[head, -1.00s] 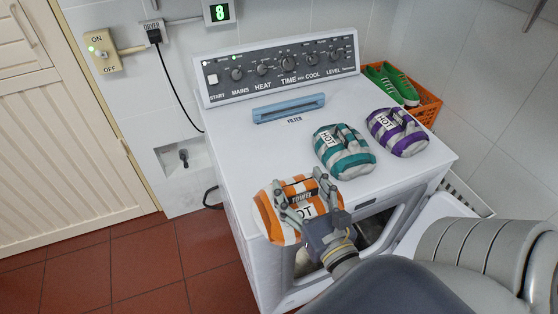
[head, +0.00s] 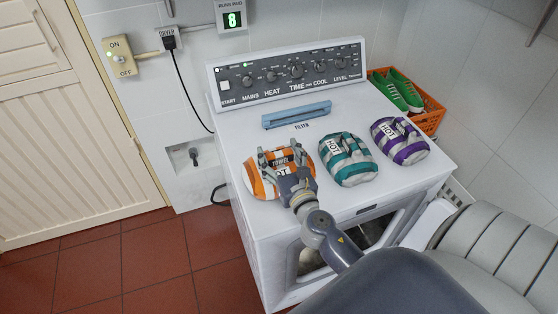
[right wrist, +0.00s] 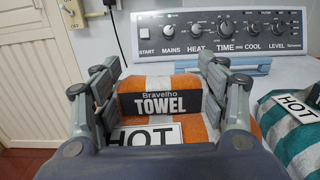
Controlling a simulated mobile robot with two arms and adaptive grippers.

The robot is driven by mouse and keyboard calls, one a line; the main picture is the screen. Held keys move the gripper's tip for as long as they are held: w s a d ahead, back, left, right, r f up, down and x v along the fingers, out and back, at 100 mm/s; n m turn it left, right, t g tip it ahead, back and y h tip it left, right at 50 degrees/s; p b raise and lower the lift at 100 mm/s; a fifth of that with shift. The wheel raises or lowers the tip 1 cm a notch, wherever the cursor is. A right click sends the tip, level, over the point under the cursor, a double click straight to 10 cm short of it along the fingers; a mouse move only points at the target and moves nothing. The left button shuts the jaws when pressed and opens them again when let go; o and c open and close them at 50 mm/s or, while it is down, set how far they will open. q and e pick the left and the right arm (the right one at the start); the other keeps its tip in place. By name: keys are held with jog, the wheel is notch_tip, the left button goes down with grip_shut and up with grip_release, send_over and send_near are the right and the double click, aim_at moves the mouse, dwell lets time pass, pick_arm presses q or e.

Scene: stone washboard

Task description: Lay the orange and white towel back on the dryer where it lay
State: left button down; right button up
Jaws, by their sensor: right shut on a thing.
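The orange and white towel (head: 260,187) is a rolled bundle with a black TOWEL label and a white HOT tag. It is at the left front of the white dryer's top (head: 238,143), left of the teal towel. My right gripper (head: 282,158) is shut on it from the front, one finger on each side. In the right wrist view the towel (right wrist: 160,83) sits between the fingers (right wrist: 156,70). Whether its underside touches the dryer is hidden. My left gripper is not in view.
A teal and white towel (head: 347,160) and a purple and white towel (head: 400,138) lie to the right on the dryer. The blue filter handle (head: 296,115) and control panel (head: 290,72) are behind. An orange crate (head: 430,115) with green shoes stands at the right.

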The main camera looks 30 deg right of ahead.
aim_at(280, 166)
jog(key=shift+f+b, duration=0.75)
jog(key=shift+f, duration=0.85)
jog(key=shift+f, duration=0.1)
jog(key=o, duration=1.7)
jog(key=b+v, duration=0.4)
jog(key=v, duration=0.6)
jog(key=shift+s+f, duration=0.15)
jog(key=shift+r+b+v, duration=0.2)
jog(key=shift+b+v, duration=0.25)
jog(key=shift+v, duration=0.55)
